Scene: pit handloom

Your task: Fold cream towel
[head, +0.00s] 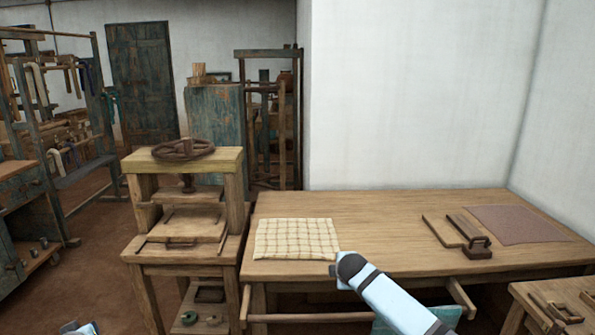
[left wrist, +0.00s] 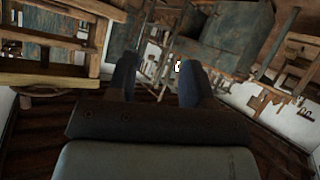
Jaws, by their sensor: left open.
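The cream towel (head: 296,239) has a checked grid pattern and lies spread flat on the left end of the wooden table (head: 375,213), close to its front edge. In the left wrist view my left gripper (left wrist: 158,78) has its two dark fingers apart with nothing between them. It points toward wooden frames and furniture, and the towel is not in that view. My right arm reaches in from the bottom right of the head view. Its dark rounded end shows near the towel's lower right corner, apparently in front of the table edge. No right gripper fingers show.
A wooden press with a round handwheel (head: 183,149) stands just left of the table. The table's middle is clear. A lower bench (head: 575,295) stands front right.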

